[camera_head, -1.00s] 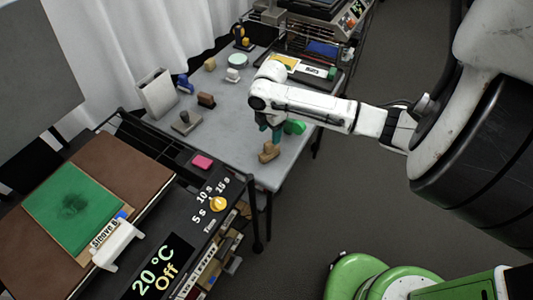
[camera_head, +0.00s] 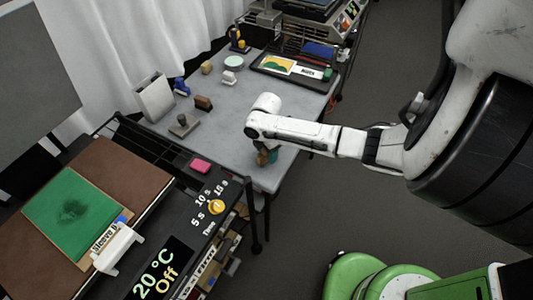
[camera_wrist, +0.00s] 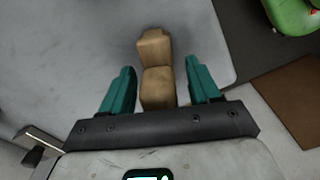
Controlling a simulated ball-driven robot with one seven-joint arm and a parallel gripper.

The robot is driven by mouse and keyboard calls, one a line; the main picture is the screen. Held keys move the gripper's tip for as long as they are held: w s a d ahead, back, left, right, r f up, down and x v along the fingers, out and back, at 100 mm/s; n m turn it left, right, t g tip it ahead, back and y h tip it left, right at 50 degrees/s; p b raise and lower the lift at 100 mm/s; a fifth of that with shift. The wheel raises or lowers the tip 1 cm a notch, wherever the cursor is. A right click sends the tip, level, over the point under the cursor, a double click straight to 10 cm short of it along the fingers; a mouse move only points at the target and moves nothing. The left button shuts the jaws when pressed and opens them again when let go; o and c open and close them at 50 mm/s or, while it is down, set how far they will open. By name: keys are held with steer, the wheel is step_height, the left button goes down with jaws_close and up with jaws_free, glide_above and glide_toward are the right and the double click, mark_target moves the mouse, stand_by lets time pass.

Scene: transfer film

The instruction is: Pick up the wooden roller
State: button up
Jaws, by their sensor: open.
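The wooden roller (camera_wrist: 157,86), a tan wooden piece with a stepped shape, lies on the grey table near its front edge. In the wrist view, my gripper (camera_wrist: 160,72) is open, with one teal finger on each side of the roller. Gaps show between the fingers and the wood. The roller's far end reaches beyond the fingertips.
A dark tray (camera_head: 318,81) lies at the back. A black heater unit (camera_head: 180,230) adjoins the table's near side.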

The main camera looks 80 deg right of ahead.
jaws_close()
stand_by(0.4)
steer(key=shift+r, duration=0.5)
step_height(320, 180, up, 2)
steer(key=shift+s+r+b, duration=0.1)
steer(key=shift+r+b, duration=0.15)
steer(key=shift+b, duration=0.2)
steer(key=s+a+r+b, duration=0.1)
steer(key=s+a+r, duration=0.6)
steer(key=s, duration=0.5)
step_height(320, 180, up, 2)
steer(key=shift+r, duration=0.25)
